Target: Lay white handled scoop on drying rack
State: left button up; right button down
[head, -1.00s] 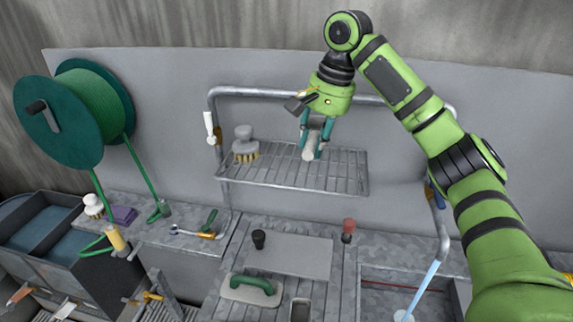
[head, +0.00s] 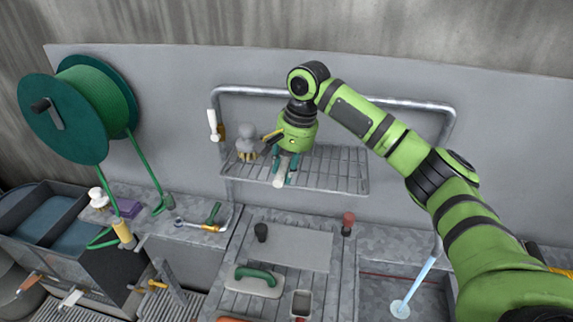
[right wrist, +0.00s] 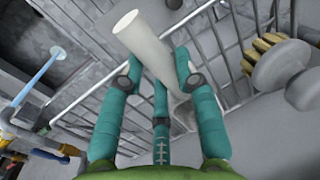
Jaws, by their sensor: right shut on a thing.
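The white handled scoop (head: 279,181) is held in my right gripper (head: 285,168), over the front part of the wire drying rack (head: 340,177). In the right wrist view the pale handle (right wrist: 148,43) sticks out between the teal fingers (right wrist: 158,85), which are closed around it. The rest of the scoop is partly hidden behind the fingers. Rack bars (right wrist: 228,60) show behind and beside it; I cannot tell whether the scoop touches them. My left gripper is not in view.
A round-headed brush (head: 246,138) stands on the rack's left end, close to my right gripper; it also shows in the right wrist view (right wrist: 285,75). A white-handled tool (head: 213,124) hangs at the frame's left post. The rack's right half is clear.

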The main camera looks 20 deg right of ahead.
jog(key=shift+f, duration=0.1)
jog(key=c, duration=0.9)
grip_release()
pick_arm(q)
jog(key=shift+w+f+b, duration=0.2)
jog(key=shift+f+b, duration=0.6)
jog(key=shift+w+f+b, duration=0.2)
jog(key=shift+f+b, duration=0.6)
pick_arm(e)
notch_tip(320, 180, up, 12)
jog(key=s+d, duration=0.1)
jog(key=d, duration=0.1)
jog(key=shift+s, duration=0.25)
